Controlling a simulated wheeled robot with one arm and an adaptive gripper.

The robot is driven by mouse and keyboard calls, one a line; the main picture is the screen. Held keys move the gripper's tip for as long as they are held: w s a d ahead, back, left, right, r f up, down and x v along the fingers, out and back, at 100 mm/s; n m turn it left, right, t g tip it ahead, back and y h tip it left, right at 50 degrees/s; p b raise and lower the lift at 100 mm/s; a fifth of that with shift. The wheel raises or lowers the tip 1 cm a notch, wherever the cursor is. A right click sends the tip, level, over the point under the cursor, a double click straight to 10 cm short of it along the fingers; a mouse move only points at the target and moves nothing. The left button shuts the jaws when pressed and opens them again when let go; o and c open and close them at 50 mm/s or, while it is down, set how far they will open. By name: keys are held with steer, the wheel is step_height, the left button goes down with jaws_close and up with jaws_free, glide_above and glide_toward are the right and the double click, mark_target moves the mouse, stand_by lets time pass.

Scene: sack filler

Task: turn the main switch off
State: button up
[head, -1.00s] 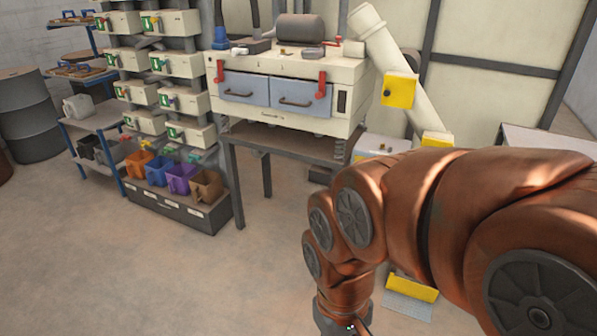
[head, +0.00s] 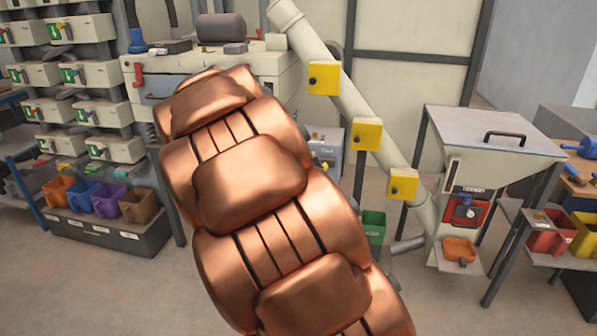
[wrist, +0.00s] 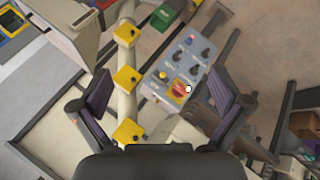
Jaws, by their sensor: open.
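In the wrist view, a grey control box (wrist: 182,68) lies ahead with several dark knobs and a small red part near its far end. The main switch looks to be the red handle on a yellow plate (wrist: 179,92) at the box's near end; its exact handle angle is too small to tell. My gripper (wrist: 160,82) is open and empty, its two dark fingers wide apart on either side of the box. In the head view, the box (head: 332,140) shows only in part behind my arm, and my gripper is hidden.
A sloping pale tube with yellow boxes (head: 324,78) runs close beside the control box. Shelving with colored bins (head: 106,201) is at left.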

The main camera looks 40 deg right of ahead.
steer(key=w+d+f+t+h+b, duration=0.25)
steer(key=w+d+f+b, duration=0.25)
steer(key=w+d, duration=0.55)
steer(key=w+d+f+t+h+b, duration=0.1)
steer(key=w+d+f+h+b, duration=0.45)
steer(key=w, duration=0.75)
steer(key=w+d+f+t+y+b, duration=0.1)
steer(key=w+d+f+t+b, duration=0.1)
steer(key=w+d+f+b, duration=0.25)
steer(key=w+d+f+t+y+b, duration=0.1)
steer(key=w+f+t+b, duration=0.15)
steer(key=w+f, duration=0.4)
steer(key=shift+w+d+f+m+t+h+b, duration=0.15)
steer(key=shift+d+m+t+b, duration=0.5)
steer(key=shift+d, duration=1.25)
steer(key=shift+w+d+f+m+t+h+b, duration=0.1)
steer(key=shift+d+f+m+t+b, duration=0.15)
steer(key=shift+d+m+b, duration=1.2)
steer(key=shift+w+d+f+m+t+h+b, duration=0.2)
steer(key=shift+d+m+t, duration=0.25)
steer(key=shift+d, duration=1.85)
steer(key=shift+d, duration=0.1)
steer(key=shift+c, duration=0.4)
